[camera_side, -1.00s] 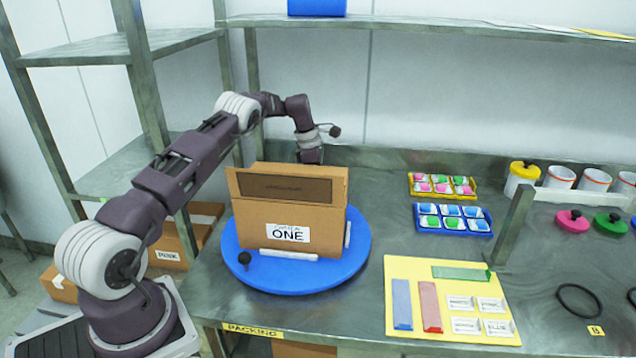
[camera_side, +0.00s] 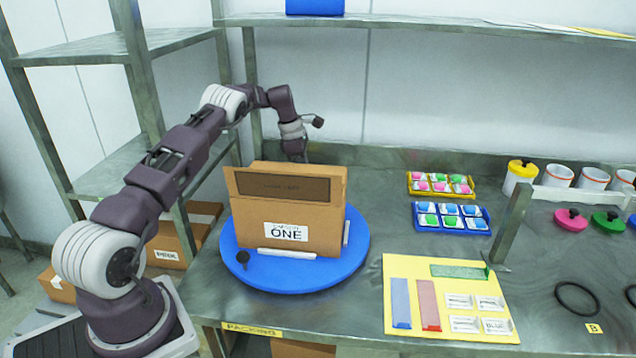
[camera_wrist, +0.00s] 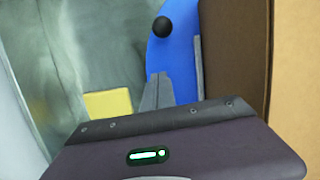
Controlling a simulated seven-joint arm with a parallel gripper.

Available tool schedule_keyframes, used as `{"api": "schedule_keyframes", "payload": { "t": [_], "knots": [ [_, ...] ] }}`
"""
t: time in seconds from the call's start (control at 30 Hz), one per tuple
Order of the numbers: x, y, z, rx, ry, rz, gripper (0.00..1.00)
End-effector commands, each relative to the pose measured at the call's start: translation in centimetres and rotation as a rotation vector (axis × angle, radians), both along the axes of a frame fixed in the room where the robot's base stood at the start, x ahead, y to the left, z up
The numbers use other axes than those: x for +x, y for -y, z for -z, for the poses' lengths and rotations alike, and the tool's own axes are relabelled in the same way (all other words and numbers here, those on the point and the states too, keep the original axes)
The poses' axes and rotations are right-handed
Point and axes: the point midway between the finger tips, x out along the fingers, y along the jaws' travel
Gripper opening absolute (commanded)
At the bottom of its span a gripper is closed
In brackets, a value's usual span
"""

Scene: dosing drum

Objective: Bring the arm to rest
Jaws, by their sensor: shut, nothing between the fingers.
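In the wrist view my gripper (camera_wrist: 157,78) shows as two grey fingers close together, shut and empty. The box, labelled ONE, stands upright on the turntable. It also fills the right side of the wrist view (camera_wrist: 293,70), beside the fingers. A black knob (camera_side: 243,257) sits on the turntable's front left.
A steel post (camera_side: 511,228) rises from the bench to the right. A yellow mat (camera_side: 455,342) with coloured strips, the yellow tray (camera_side: 412,191) and blue tray (camera_side: 419,228) of packets, and white cups (camera_side: 557,176) lie right of the turntable. Metal shelving (camera_side: 100,50) stands close behind my arm.

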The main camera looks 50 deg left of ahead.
Motion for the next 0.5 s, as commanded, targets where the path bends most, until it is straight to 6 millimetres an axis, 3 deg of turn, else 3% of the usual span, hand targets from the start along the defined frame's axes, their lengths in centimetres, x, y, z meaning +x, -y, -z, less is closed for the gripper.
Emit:
{"api": "schedule_keyframes", "payload": {
  "t": [0.1, 0.2, 0.37, 0.47, 0.5],
  "knots": [
    [-0.5, -0.8, -3.3, 0.003, 0.002, -0.002, 0.00],
    [-0.8, -1.2, -5.3, 0.003, 0.000, -0.001, 0.00],
    [-1.0, -1.4, -7.3, 0.003, 0.003, 0.005, 0.00],
    [-0.8, 0.1, -11.0, 0.036, 0.034, 0.088, 0.00],
    [-0.8, 1.6, -13.5, 0.063, 0.059, 0.161, 0.00]
  ]
}}
